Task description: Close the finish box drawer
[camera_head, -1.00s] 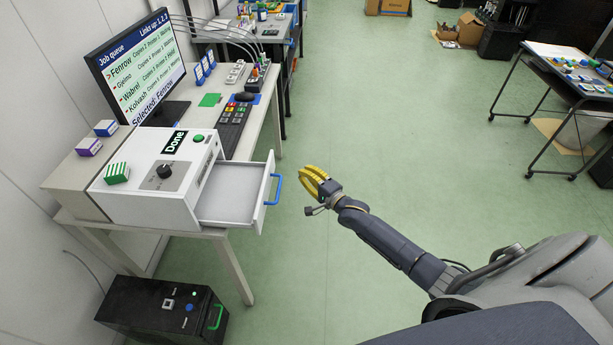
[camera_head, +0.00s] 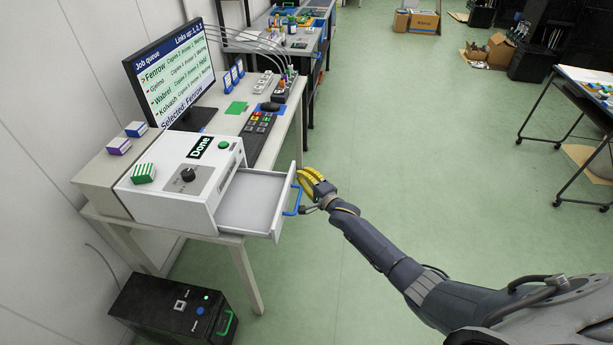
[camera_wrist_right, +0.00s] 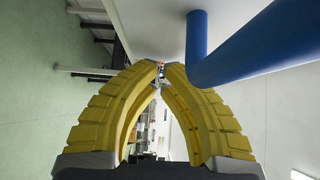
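The finish box (camera_head: 178,183) is a white and grey unit with a black "Done" label, a dark knob and a green button, on the white table. Its drawer (camera_head: 248,203) is pulled out to the right and looks empty. The blue drawer handle (camera_head: 294,203) is on the drawer's front and also shows large in the right wrist view (camera_wrist_right: 230,52). My right gripper (camera_head: 308,183) has yellow fingers and is right beside the handle. In the right wrist view its fingertips (camera_wrist_right: 163,66) meet with nothing between them. Whether they touch the handle is unclear. My left gripper is not in view.
A monitor (camera_head: 170,77), a keyboard (camera_head: 257,136) and small boxes (camera_head: 143,173) are on the table and the box. A black case (camera_head: 174,308) stands on the floor below. The green floor (camera_head: 400,150) is open right of the drawer.

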